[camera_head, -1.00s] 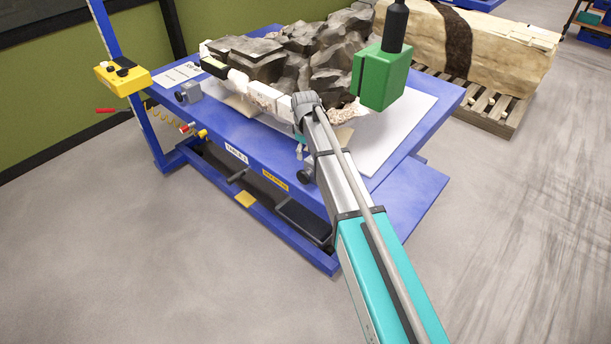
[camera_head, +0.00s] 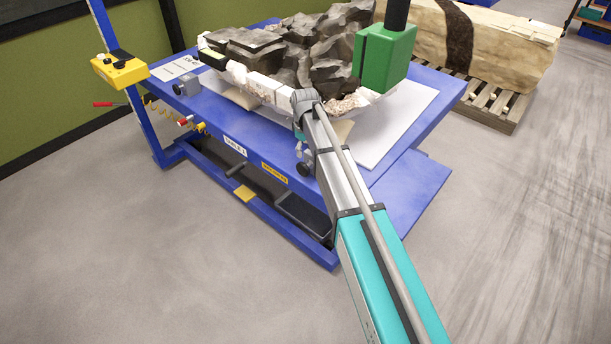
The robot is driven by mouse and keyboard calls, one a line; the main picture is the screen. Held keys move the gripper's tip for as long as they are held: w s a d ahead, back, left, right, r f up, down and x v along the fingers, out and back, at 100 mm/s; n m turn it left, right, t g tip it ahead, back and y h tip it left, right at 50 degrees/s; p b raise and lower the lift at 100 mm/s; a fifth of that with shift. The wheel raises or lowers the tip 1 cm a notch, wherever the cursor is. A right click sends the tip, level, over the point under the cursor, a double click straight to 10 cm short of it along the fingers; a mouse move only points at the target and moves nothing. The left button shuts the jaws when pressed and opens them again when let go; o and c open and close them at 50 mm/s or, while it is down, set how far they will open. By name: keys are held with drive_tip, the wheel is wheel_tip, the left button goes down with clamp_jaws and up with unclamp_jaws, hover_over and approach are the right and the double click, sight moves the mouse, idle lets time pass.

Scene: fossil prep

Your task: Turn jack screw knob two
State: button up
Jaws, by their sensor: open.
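My gripper (camera_head: 300,152) hangs below my wrist at the front side of the blue table (camera_head: 400,180). It is small here and partly hidden by my arm. Its fingers look open, with nothing seen between them. A dark round knob (camera_head: 305,169) sits at the table's front edge, just below the fingertips in the picture. I cannot tell whether they touch. A second dark knob (camera_head: 178,89) is on a grey block (camera_head: 188,84) at the table's left end. No number can be read on either knob.
A green block (camera_head: 384,57) on a black rod hangs at right. A yellow control box (camera_head: 120,70) is on the left post. Floor in front is clear.

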sight(305, 172)
drive_tip(key=shift+f+b, duration=5.2)
drive_tip(key=shift+f, duration=0.3)
clamp_jaws()
